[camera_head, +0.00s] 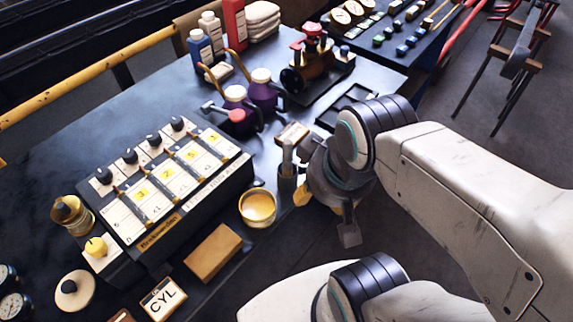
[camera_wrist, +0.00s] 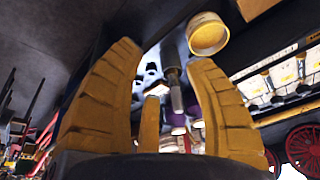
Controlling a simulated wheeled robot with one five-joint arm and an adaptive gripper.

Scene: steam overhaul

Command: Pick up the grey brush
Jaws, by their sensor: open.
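My gripper (camera_head: 300,170) is over the right edge of the dark workbench, just right of the yellow bowl (camera_head: 258,206). In the wrist view its gold fingers (camera_wrist: 172,88) stand wide apart and nothing is clamped between them. A small grey piece with a dark stem (camera_wrist: 174,92) shows in the gap between the fingers, beyond them; it may be the grey brush, but I cannot tell for sure. No brush can be clearly made out in the head view, where my arm and gripper hide part of the bench.
A dark box with numbered cards and knobs (camera_head: 168,190) stands left of the bowl. A tan block (camera_head: 213,252) lies in front. Purple oil cans (camera_head: 262,90) and a model engine (camera_head: 318,65) stand behind. Open floor (camera_head: 440,125) lies right of the bench.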

